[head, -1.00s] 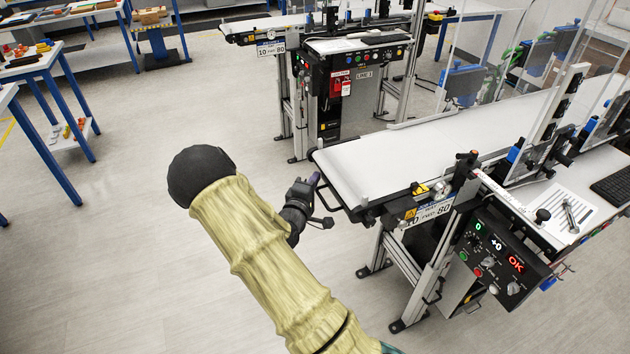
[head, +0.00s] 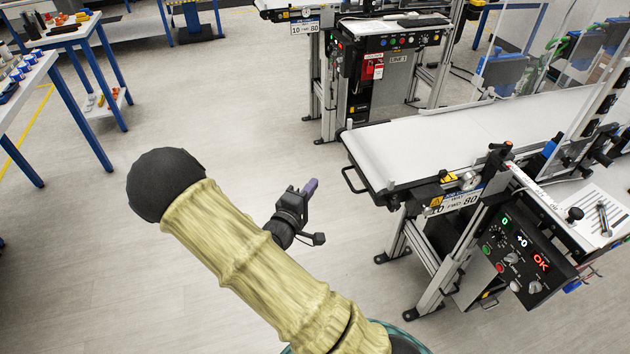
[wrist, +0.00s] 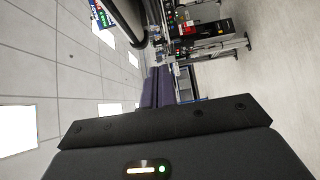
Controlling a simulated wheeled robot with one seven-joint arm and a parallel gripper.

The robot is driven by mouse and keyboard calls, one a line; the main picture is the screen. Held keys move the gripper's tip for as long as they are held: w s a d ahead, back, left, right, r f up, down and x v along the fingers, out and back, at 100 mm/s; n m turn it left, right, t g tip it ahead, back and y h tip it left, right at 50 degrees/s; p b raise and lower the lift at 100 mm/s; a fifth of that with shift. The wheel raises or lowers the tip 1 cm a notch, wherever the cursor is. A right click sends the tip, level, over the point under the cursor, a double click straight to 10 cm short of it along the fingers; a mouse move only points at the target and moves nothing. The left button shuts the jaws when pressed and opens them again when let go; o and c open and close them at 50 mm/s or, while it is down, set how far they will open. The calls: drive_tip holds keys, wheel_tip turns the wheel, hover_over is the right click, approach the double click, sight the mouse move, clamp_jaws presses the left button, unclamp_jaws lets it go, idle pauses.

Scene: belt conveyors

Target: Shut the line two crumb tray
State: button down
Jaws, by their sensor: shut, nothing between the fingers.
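The near conveyor (head: 440,140) stands at the right in the head view. Another machine is marked Line 1, so I take the near one as line two. A black loop handle (head: 353,181) sticks out under its left end, at what looks like the dark crumb tray; how far the tray is out I cannot tell. My gripper (head: 310,187) is left of the handle, apart from it, over open floor. Its purple fingers also show in the wrist view (wrist: 158,88), closed together and empty. A dark rounded bar (wrist: 122,20) is near them there; I cannot tell what it is.
A control box (head: 517,250) hangs on the near conveyor's front, above its metal legs. The Line 1 machine (head: 385,70) stands behind. Blue-legged tables (head: 90,40) are at the upper left. The floor (head: 230,130) between is clear.

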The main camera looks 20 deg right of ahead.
drive_tip(key=c, duration=2.1)
unclamp_jaws()
drive_tip(key=o, duration=0.3)
drive_tip(key=shift+o, duration=1.4)
drive_tip(key=shift+w+f, duration=0.1)
drive_tip(key=shift+f, duration=0.05)
drive_tip(key=s+a+f+m+g+y, duration=0.1)
drive_tip(key=s+a+m+g+y, duration=0.45)
drive_tip(key=y, duration=0.55)
drive_tip(key=s+r+m+g+y, duration=0.2)
drive_tip(key=s+r, duration=0.4)
drive_tip(key=s, duration=0.5)
drive_tip(key=shift+s+a+m+g, duration=0.2)
drive_tip(key=shift+s+m+g, duration=0.2)
drive_tip(key=shift+g, duration=0.55)
